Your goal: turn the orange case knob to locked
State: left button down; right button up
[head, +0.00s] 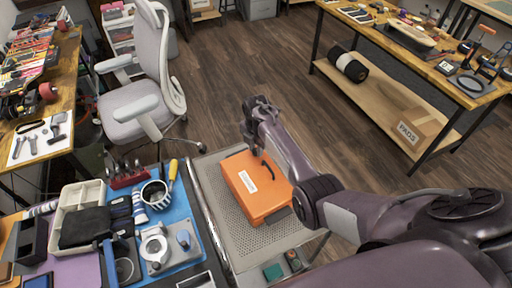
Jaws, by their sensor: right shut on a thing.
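The orange case (255,203) lies closed on a grey perforated metal top, with a white label and a dark handle on its upper face. My right gripper (259,153) points down at the case's far edge. It is shut at the spot where the knob sits. The knob itself is hidden by the fingers and too small to make out, so its turn position cannot be read. My left gripper is not in view.
The perforated top (226,222) has bare room left of the case. Left is a bench with a blue mat (183,213), a cup and tools. A grey office chair (140,105) stands behind.

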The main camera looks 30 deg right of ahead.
jog(key=m+p, duration=0.1)
jog(key=m, duration=0.3)
jog(key=shift+r+p, duration=0.15)
jog(key=shift+p, duration=0.25)
jog(key=m+p, duration=0.1)
jog(key=m, duration=0.3)
jog(key=shift+m, duration=0.3)
jog(key=m+p, duration=0.1)
jog(key=m, duration=0.3)
jog(key=shift+m, duration=0.3)
jog(key=m, duration=0.4)
jog(key=shift+m, duration=0.3)
jog(key=o, duration=1)
